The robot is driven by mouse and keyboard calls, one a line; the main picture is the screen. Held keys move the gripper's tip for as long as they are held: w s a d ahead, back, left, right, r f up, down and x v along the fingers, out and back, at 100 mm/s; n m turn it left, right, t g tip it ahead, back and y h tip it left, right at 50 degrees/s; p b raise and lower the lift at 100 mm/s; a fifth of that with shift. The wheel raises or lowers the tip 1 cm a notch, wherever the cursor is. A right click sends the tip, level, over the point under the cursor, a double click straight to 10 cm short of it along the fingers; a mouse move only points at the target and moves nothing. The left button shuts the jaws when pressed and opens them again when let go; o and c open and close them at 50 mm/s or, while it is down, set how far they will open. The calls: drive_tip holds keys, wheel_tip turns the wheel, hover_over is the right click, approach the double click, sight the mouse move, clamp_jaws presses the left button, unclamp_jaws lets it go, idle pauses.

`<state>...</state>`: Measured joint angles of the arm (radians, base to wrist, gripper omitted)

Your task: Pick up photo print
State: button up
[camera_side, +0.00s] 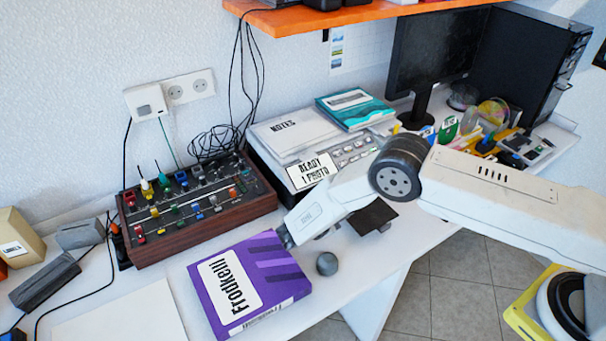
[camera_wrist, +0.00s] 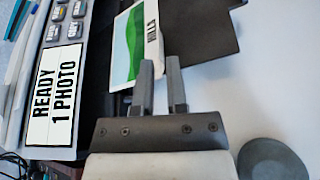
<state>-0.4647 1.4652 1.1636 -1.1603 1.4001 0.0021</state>
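The photo print (camera_wrist: 133,42) shows in the wrist view as a white-bordered card with green hills and the word HILLS. It lies at the printer's front, partly over the dark output tray (camera_wrist: 205,30). My gripper (camera_wrist: 160,62) has its two grey fingers apart with a narrow gap. The fingertips are at the near end of the print, close to its corner; I cannot tell whether they touch it. In the side view my white wrist hides the print and most of the fingers, while the dark tray (camera_side: 372,217) shows beside the wrist.
The printer (camera_wrist: 78,30) carries a READY 1 PHOTO sign (camera_wrist: 57,92). A mixer panel (camera_side: 190,225) stands to the left. White desk is clear right of the tray.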

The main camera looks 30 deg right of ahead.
drive_tip(key=shift+x, duration=2.4)
drive_tip(key=shift+f, duration=0.1)
clamp_jaws()
